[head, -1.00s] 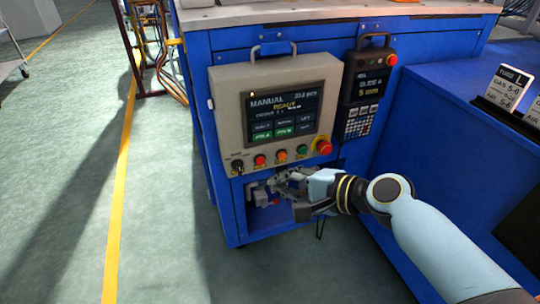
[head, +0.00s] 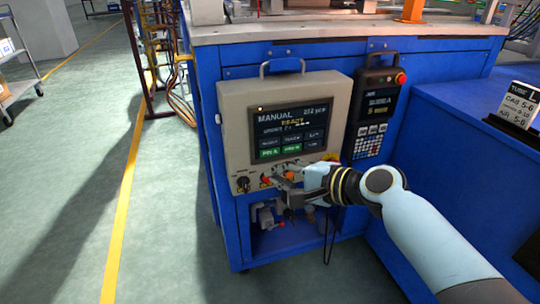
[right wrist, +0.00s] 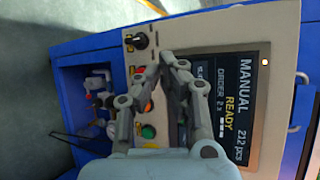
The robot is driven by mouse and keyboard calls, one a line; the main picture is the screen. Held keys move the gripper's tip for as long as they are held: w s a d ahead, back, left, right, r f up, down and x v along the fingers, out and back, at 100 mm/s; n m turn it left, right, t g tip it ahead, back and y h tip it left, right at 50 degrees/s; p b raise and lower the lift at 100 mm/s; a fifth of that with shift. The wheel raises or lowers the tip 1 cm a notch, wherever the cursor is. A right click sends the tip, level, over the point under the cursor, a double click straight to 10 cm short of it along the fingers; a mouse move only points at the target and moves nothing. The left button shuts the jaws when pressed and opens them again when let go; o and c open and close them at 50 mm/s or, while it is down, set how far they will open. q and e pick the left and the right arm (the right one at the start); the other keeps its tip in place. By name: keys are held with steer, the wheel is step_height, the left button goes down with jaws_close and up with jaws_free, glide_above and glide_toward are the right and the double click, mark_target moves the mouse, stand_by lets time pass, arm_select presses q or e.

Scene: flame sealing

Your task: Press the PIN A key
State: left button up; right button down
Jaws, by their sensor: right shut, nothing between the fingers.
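The control panel screen (head: 290,118) shows MANUAL and READY, with two rows of keys under the text. Two keys in the bottom row are green; the left one (head: 270,153) appears to be PIN A, though its lettering is blurred. My right gripper (head: 279,176) is shut and empty, in front of the button row just below the green keys. In the right wrist view its fingertips (right wrist: 166,58) meet beside the screen's lower edge, and the fingers hide part of the keys. I cannot tell whether they touch the panel. My left gripper is not in view.
A black selector knob (head: 242,183) and a red button (head: 266,181) sit left of the gripper. A green button (right wrist: 148,132) shows in the right wrist view. A handheld keypad unit (head: 375,112) hangs to the right. Open floor (head: 100,190) lies left.

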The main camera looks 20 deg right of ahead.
mark_target(270, 152)
steer(key=w+b, duration=0.1)
steer(key=w, duration=0.4)
steer(key=shift+a, duration=0.1)
steer(key=shift+w, duration=0.1)
stand_by(1.3)
steer(key=shift+w, duration=0.3)
steer(key=shift+w, duration=0.3)
stand_by(0.5)
stand_by(0.3)
steer(key=shift+s+p, duration=0.3)
steer(key=shift+s, duration=0.45)
steer(key=shift+s, duration=0.1)
